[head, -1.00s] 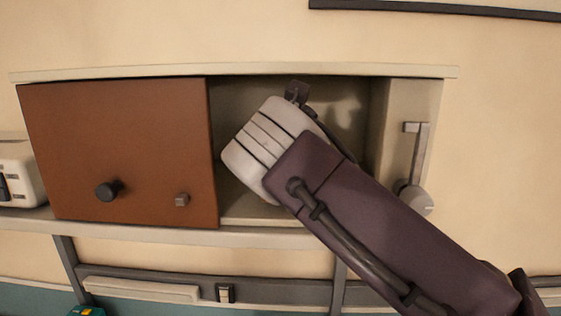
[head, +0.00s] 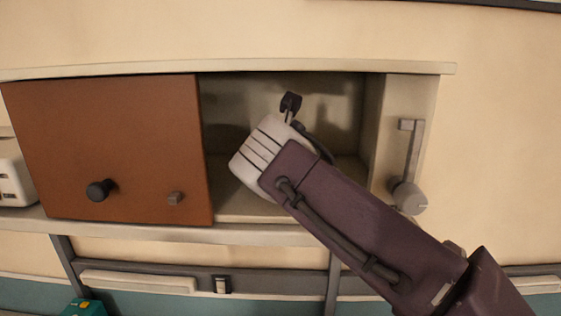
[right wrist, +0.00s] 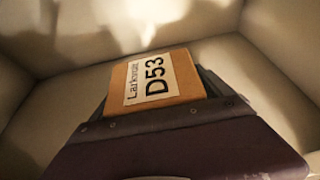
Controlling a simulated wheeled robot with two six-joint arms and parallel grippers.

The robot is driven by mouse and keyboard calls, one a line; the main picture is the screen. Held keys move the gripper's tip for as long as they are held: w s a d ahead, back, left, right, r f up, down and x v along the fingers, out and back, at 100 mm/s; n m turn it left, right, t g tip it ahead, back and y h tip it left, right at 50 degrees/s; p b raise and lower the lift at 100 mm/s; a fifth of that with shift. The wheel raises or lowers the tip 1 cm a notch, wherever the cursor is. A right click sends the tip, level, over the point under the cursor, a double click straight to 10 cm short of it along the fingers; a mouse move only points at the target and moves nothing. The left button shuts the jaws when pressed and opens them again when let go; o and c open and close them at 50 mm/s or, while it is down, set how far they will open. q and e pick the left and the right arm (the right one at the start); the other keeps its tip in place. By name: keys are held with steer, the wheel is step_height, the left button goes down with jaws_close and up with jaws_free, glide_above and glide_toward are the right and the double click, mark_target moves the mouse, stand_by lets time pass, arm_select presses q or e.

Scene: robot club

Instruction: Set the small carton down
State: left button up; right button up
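The small carton (right wrist: 181,67) is orange-brown with a white label reading D53. In the right wrist view it sits at the fingers of my right gripper (right wrist: 162,103), with dark finger edges close along its sides; the gripper looks shut on it. In the head view my right arm (head: 340,215) reaches into the open part of the wall cabinet (head: 418,100), and its wrist hides the carton and fingertips. Whether the carton touches the cabinet floor (head: 235,208) cannot be told. My left gripper is not in view.
A brown door panel (head: 110,145) with a dark knob (head: 100,190) covers the cabinet's left part. A lever handle (head: 410,165) is on the right. The compartment around the carton looks empty. A white device (head: 12,175) stands at far left.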

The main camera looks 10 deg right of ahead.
steer(key=shift+s+a+r, duration=0.15)
steer(key=shift+s+r, duration=0.1)
steer(key=b+v, duration=0.1)
steer(key=v, duration=1)
steer(key=shift+s+a+b, duration=0.1)
steer(key=shift+s+b, duration=0.2)
steer(key=shift+s, duration=0.1)
